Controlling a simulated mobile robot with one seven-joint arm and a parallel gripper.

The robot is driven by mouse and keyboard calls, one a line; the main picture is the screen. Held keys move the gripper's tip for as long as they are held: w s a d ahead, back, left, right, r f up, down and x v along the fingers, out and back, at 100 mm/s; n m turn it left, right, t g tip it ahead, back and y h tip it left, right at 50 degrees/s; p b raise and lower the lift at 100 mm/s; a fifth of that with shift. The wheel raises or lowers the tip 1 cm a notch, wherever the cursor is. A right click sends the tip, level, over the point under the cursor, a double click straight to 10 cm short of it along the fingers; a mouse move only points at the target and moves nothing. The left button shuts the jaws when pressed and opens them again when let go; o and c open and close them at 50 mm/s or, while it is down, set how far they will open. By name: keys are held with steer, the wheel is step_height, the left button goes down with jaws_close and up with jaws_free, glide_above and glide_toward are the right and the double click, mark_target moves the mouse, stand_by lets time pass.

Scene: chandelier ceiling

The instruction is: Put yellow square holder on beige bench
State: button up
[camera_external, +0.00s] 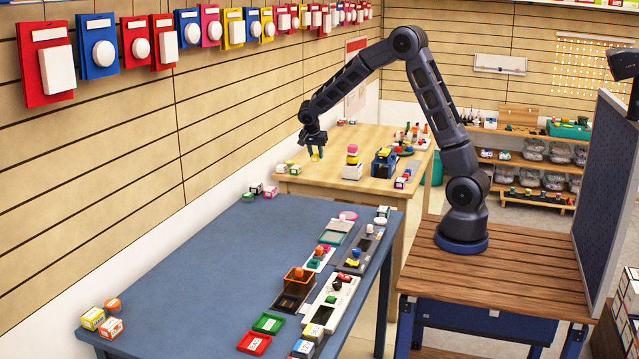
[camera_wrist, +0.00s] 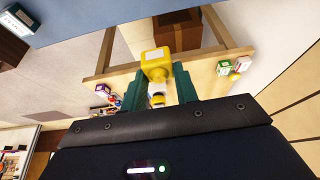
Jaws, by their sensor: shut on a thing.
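My gripper (camera_external: 315,150) is above the near left part of the beige bench (camera_external: 335,188). Its teal fingers show in the wrist view (camera_wrist: 158,78), closed on a yellow square holder (camera_wrist: 155,66) with a pale label face. In the external view the held yellow holder (camera_external: 316,156) is small and partly hidden by the fingers. It appears raised above the bench top. The bench's pale wooden top also shows in the wrist view (camera_wrist: 205,76).
On the bench stand a small stack (camera_external: 352,161) with a pink top, a dark blue item (camera_external: 383,163) and small boxes (camera_external: 402,181). Several trays and boxes sit on the blue table (camera_external: 200,262). The bench's front middle looks clear.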

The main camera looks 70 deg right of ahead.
steer(key=w+a+f+n+t+y, duration=0.25)
steer(key=a+n, duration=0.45)
steer(key=a, duration=0.4)
steer(key=w+a+f+n+t+y, duration=0.1)
steer(key=w+a+f+n+t, duration=0.2)
steer(key=a+n, duration=0.55)
steer(key=s+a+r+n, duration=0.1)
steer(key=s+a+r, duration=0.15)
steer(key=a, duration=0.85)
steer(key=s+a+r+n, duration=0.1)
steer(key=s+a, duration=0.2)
steer(key=a, duration=0.8)
steer(key=s+a+r, duration=0.2)
steer(key=a, duration=0.8)
steer(key=shift+g+y, duration=0.45)
steer(key=f, duration=1.9)
steer(key=shift+a+f, duration=0.2)
steer(key=shift+f, duration=0.15)
steer(key=o, duration=0.5)
steer(key=shift+f, duration=0.15)
steer(key=o, duration=0.4)
steer(key=shift+o, duration=0.2)
